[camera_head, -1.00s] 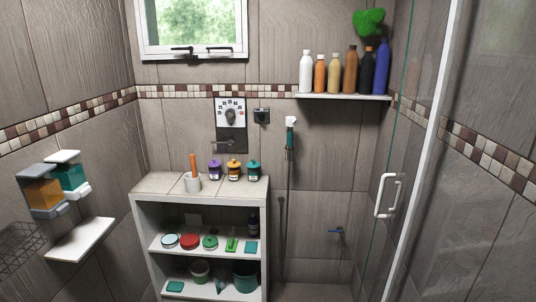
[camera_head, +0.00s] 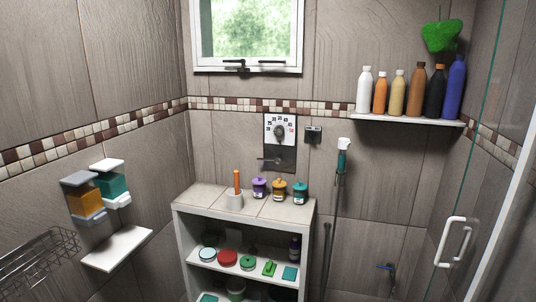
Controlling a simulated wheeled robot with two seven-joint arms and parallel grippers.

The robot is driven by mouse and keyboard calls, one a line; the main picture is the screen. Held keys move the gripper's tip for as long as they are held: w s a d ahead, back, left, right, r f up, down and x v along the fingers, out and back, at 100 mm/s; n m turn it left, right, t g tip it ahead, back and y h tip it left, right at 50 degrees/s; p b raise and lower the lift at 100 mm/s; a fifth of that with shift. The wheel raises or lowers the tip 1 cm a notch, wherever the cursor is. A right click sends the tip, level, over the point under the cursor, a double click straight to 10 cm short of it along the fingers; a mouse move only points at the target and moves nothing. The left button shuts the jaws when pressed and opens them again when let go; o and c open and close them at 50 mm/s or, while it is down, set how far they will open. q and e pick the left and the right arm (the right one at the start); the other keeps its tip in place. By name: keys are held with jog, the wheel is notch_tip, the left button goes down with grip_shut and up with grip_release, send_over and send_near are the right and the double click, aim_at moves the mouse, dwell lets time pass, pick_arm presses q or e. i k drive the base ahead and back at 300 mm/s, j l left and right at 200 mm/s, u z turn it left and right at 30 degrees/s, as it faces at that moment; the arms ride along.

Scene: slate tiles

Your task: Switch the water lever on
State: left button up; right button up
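A shower control panel (camera_head: 280,130) is on the back wall, with a white dial face and a dark round knob (camera_head: 279,131) on its upper part. A dark lever (camera_head: 268,160) on the panel's lower part points to the left, roughly level. A small blue-handled wall fitting (camera_head: 386,267) sits low on the right part of the back wall. I cannot tell from the picture which of these is the water lever. Neither of my grippers shows.
A shelf unit (camera_head: 180,232) with jars and a cup on top stands below the panel. A hand shower (camera_head: 343,150) hangs right of it. A wall shelf (camera_head: 408,119) holds several bottles. A glass door with a white handle (camera_head: 453,242) is at right; a wire basket (camera_head: 38,262) at left.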

aim_at(279, 159)
jog(key=i+u, duration=0.4)
jog(key=i+l+u, duration=0.55)
jog(key=i+u, duration=0.2)
